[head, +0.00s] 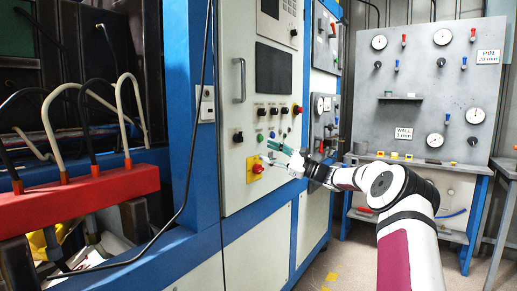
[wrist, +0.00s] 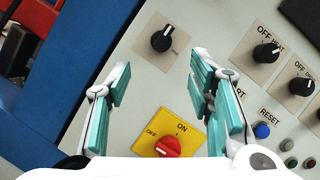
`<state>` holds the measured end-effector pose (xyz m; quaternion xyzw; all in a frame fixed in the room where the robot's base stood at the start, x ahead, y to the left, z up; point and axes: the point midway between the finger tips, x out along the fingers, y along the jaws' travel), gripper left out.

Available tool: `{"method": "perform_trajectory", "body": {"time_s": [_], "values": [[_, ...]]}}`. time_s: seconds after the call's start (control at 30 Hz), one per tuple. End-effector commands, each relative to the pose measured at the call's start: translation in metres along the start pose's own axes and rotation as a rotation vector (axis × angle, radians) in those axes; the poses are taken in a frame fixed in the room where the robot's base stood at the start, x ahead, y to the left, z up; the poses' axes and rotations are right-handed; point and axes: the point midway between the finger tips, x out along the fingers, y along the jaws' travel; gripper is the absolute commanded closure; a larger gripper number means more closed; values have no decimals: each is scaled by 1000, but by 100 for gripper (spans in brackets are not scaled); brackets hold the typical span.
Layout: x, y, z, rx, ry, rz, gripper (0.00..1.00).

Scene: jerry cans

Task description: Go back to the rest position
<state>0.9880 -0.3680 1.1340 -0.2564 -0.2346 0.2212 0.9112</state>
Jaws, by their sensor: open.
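My gripper (head: 270,155) is open and empty in front of the grey control panel (head: 232,187) in the head view. In the wrist view my gripper (wrist: 158,88) shows its two teal-padded fingers spread apart, with nothing between them. A red rotary switch (wrist: 168,146) on a yellow plate marked ON and OFF lies low between the fingers. This switch also shows in the head view (head: 257,168), just below and left of the fingers. The fingers appear apart from the panel, but the exact gap is hard to tell.
Black knobs (wrist: 163,39) and several coloured buttons (wrist: 262,131) surround the gripper. A blue cabinet post (head: 204,150) and a hanging black cable stand to the left, near a red bar (head: 80,198) with hoses. A grey gauge board (head: 425,90) stands behind. Some floor is free at lower centre.

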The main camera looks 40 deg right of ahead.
Motion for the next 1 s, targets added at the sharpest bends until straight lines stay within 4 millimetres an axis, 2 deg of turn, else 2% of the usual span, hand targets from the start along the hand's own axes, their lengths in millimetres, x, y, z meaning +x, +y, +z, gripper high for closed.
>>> {"method": "perform_trajectory", "body": {"time_s": [0.2, 0.77, 0.87, 0.97, 1.0], "values": [[-12, 1, 0, 1, -1, 1, 52], [-10, 2, 1, -1, 0, 6, 52], [4, 15, 8, -12, 6, 51, 52], [34, 48, 23, -44, 21, 160, 52], [48, 67, 32, -62, 30, 220, 52]]}}
